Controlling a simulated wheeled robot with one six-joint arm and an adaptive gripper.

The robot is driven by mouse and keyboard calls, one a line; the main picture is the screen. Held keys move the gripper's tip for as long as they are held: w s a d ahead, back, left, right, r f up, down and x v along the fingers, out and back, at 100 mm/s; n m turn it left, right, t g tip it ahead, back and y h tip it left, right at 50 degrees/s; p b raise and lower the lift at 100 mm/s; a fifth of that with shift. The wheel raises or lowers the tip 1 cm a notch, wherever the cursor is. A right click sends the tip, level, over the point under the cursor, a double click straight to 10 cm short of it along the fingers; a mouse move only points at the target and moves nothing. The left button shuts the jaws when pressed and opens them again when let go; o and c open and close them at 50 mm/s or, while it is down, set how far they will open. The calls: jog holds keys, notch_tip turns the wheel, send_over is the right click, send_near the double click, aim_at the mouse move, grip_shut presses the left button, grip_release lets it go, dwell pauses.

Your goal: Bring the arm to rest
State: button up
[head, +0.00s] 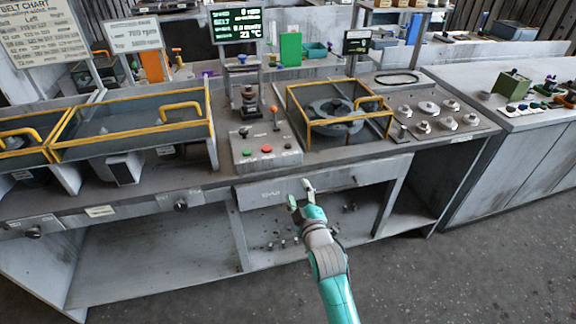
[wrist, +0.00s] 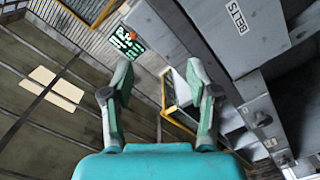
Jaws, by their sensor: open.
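My gripper (head: 299,192) is at the end of my teal and grey arm in the head view, in front of the grey bench's drawer front. In the wrist view its two fingers (wrist: 158,92) stand wide apart with nothing between them. The gripper is open and empty. I cannot tell from the head view how close the fingertips are to the drawer front (head: 270,193). A drawer front marked "BELTS" shows at the upper right of the wrist view (wrist: 240,25).
The bench top carries a yellow-framed guard (head: 340,110) around a round housing, a control box (head: 265,150) with red and green buttons, and a display screen (head: 236,25). Small loose parts lie on the lower shelf (head: 275,240). The floor (head: 420,285) at the front right is clear.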

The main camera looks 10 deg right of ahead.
jog(key=s+d+f+m+g, duration=0.1)
jog(key=s+f+m, duration=0.3)
jog(key=s, duration=1)
jog(key=s+d+f+m, duration=0.1)
jog(key=s+f, duration=0.5)
jog(key=s, duration=0.9)
jog(key=s+r+m+g, duration=0.1)
jog(key=s+r, duration=0.3)
jog(key=s, duration=0.8)
jog(key=s+d+r+m+h, duration=0.1)
jog(key=s+r+m, duration=0.3)
jog(key=s, duration=0.8)
jog(key=shift+s+d+r+m+g, duration=0.2)
jog(key=shift+s+r+m+g, duration=0.1)
jog(key=shift+g, duration=0.1)
